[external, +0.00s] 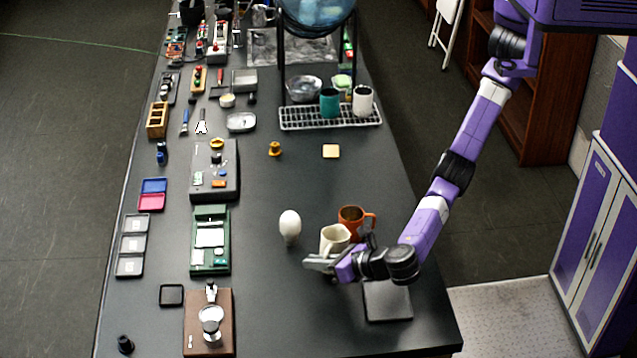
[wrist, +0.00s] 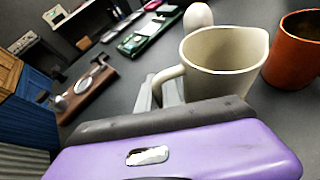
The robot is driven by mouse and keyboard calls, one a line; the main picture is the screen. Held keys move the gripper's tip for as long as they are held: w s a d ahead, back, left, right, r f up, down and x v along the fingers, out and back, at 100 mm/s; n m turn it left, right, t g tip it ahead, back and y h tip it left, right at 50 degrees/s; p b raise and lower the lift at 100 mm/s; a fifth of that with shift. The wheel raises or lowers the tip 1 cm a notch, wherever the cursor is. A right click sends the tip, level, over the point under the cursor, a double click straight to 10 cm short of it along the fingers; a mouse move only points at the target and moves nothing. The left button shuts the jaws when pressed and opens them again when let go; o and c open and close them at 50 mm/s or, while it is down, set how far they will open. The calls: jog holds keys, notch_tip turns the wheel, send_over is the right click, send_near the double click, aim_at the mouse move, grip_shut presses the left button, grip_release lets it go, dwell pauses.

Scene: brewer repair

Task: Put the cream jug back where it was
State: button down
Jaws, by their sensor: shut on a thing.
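The cream jug (external: 335,237) is cream-white, upright, with a spout and a handle. In the wrist view the cream jug (wrist: 222,62) is large, its open top showing. My gripper (external: 318,262) is at the jug's near side, and in the wrist view my gripper (wrist: 168,90) is shut on the jug's handle. Whether the jug's base touches the table is hidden behind the gripper. An orange mug (external: 352,222) stands just behind and to the right of the jug. A dark square mat (external: 387,302) lies to the right and nearer, partly under my arm.
A white egg-shaped object (external: 290,225) stands left of the jug. A green device (external: 210,240) and a brown board with a metal part (external: 208,335) lie further left. A wire rack (external: 330,117) with two cups is at the back. The table between rack and mugs is mostly clear.

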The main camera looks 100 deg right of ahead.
jog(key=shift+w+a+f+n+h+b, duration=0.2)
jog(key=shift+a+f+n+h+b, duration=0.25)
jog(key=shift+f+b, duration=0.25)
